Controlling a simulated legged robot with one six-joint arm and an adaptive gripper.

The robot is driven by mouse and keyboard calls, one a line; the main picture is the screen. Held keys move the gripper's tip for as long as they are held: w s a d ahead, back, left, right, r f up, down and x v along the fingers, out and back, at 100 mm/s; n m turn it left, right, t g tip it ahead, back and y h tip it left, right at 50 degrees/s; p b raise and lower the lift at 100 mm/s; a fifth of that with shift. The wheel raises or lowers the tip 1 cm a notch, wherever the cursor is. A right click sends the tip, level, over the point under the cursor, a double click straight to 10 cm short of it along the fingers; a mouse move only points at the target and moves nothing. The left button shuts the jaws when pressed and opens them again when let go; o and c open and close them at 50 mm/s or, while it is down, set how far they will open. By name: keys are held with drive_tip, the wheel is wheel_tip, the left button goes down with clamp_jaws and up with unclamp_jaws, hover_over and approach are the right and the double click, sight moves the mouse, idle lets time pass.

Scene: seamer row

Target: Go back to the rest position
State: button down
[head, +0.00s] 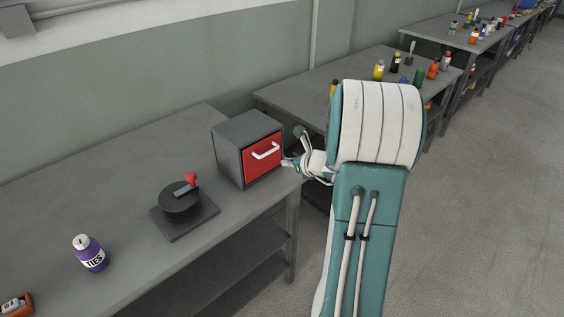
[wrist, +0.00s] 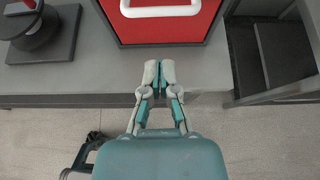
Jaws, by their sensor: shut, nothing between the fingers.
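My gripper (wrist: 159,73) shows in the wrist view with its two fingers close together and nothing between them. Its fingertips are over the table's front edge, just in front of the red drawer (wrist: 170,28) with its white handle (wrist: 160,10). In the head view my gripper (head: 288,163) is at the right of the grey cabinet (head: 226,151), beside the red drawer front (head: 263,158). My arm hides part of the view there. The drawer looks shut.
A dark round device with a red-knobbed lever (head: 181,204) stands on the grey table (head: 120,165), left of the cabinet. A purple bottle (head: 90,254) and an orange object (head: 17,305) are further left. More tables with bottles (head: 378,70) stand behind. Floor at right is clear.

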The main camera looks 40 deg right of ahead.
drive_tip(key=d+v, duration=0.1)
drive_tip(key=v, duration=0.6)
drive_tip(key=s+a+r+n+g+y, duration=0.2)
drive_tip(key=a+r+n+g, duration=0.1)
drive_tip(key=a+n, duration=0.65)
drive_tip(key=s+a+r+n+g+y, duration=0.15)
drive_tip(key=a+r+n, duration=0.25)
drive_tip(key=a+n, duration=0.55)
drive_tip(key=s+a+r+n+g+h, duration=0.2)
drive_tip(key=s+a+r+n+h, duration=0.1)
drive_tip(key=s+a+n, duration=0.8)
drive_tip(key=s+n+h, duration=0.1)
drive_tip(key=s+n, duration=0.1)
drive_tip(key=n, duration=0.2)
drive_tip(key=shift+r+n+h, duration=0.15)
drive_tip(key=shift+n+h, duration=0.2)
drive_tip(key=shift+n, duration=0.05)
drive_tip(key=shift+a, duration=0.1)
